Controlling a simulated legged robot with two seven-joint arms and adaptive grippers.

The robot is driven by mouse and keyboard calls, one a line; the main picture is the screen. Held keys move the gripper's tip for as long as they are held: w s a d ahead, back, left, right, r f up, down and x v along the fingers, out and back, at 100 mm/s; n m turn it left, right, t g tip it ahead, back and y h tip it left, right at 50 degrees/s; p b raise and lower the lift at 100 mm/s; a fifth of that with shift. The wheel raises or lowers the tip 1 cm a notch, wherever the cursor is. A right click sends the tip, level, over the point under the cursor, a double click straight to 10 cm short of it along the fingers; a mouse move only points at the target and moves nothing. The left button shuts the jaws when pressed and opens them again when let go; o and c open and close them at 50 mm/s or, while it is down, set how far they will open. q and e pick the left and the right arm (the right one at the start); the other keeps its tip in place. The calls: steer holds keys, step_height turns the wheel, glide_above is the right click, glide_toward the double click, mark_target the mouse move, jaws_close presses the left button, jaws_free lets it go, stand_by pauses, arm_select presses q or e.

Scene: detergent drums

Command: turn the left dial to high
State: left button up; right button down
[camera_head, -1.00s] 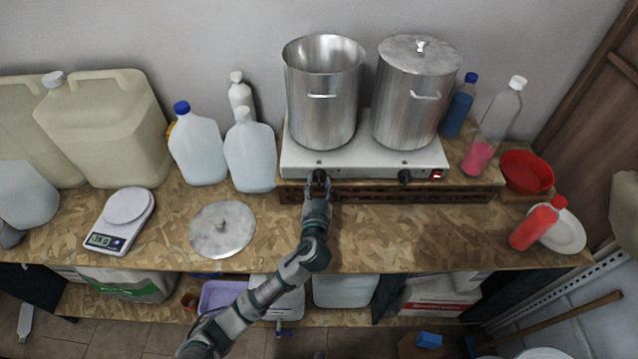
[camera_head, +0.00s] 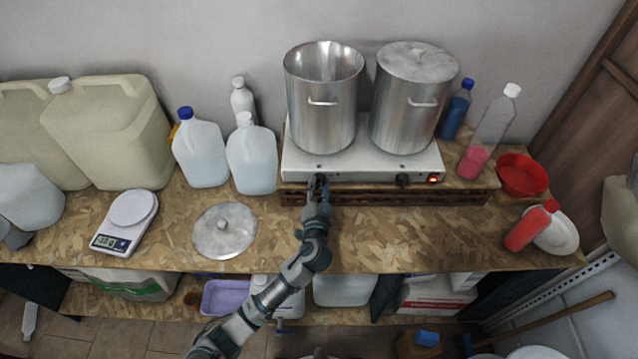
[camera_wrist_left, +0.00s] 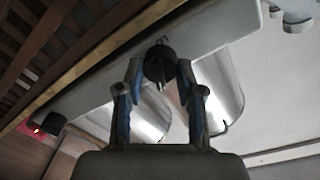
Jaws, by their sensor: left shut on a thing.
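The white two-burner hot plate (camera_head: 362,166) stands on a raised wooden stand on the bench. Its left dial (camera_wrist_left: 160,66) is black and sits between my left gripper's fingers in the left wrist view. My left gripper (camera_head: 318,184) reaches up to the hot plate's front face and is shut on the left dial; it also shows in the left wrist view (camera_wrist_left: 161,75). In the head view the gripper mostly hides this dial. The right dial (camera_head: 403,180) is free, beside a lit red switch (camera_head: 433,178). The dial's setting marks are too small to read. My right gripper is out of view.
An open steel pot (camera_head: 322,110) stands on the left burner and a lidded pot (camera_head: 412,105) on the right. A loose lid (camera_head: 224,230) and a scale (camera_head: 126,222) lie left on the bench.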

arm_select(q)
steer(key=m+p, duration=0.3)
steer(key=m, duration=0.2)
steer(key=m+p, duration=0.2)
steer(key=m, duration=0.1)
steer(key=shift+f+y+p, duration=0.3)
steer(key=shift+f+m, duration=0.1)
steer(key=shift+m, duration=0.3)
steer(key=o, duration=0.9)
steer(key=shift+g, duration=0.3)
steer(key=shift+o, duration=1.3)
steer(key=shift+d, duration=0.1)
